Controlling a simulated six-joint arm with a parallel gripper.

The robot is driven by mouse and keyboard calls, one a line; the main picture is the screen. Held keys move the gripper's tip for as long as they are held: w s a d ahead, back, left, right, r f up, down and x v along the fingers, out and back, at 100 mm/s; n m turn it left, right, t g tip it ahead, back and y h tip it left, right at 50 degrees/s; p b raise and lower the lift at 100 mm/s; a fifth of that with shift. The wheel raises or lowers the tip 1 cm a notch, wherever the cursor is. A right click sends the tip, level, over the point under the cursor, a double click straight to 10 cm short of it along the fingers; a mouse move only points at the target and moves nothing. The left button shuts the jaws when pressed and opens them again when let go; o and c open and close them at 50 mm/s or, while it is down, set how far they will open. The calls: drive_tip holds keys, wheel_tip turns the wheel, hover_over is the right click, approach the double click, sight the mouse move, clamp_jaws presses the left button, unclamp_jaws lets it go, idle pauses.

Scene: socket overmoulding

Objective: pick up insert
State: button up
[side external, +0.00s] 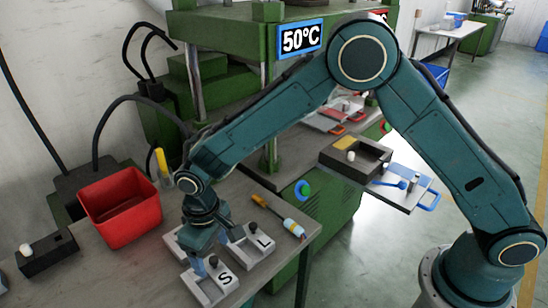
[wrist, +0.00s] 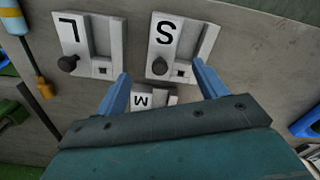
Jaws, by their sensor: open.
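Grey holders marked S (wrist: 165,30), L (wrist: 72,30) and M (wrist: 140,101) sit on the table, M partly hidden by my gripper. A dark round-topped peg (wrist: 159,66) stands at the S holder's corner, and a similar peg (wrist: 68,63) stands on the L holder. I cannot tell whether either peg is the insert. My gripper (wrist: 164,86) is open, its blue fingers apart with nothing seen held between them. In the side view my gripper (side external: 200,262) points down over the holders, close to the S holder (side external: 211,284) and left of the L holder (side external: 250,247).
A red bin (side external: 122,207) stands at the back left of the table. A black button box (side external: 46,252) is at the far left. The green press (side external: 255,50) with a 50°C display stands behind.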

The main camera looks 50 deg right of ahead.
sight(213, 259)
drive_tip(key=shift+f, duration=2)
drive_tip(key=shift+w, duration=0.1)
clamp_jaws()
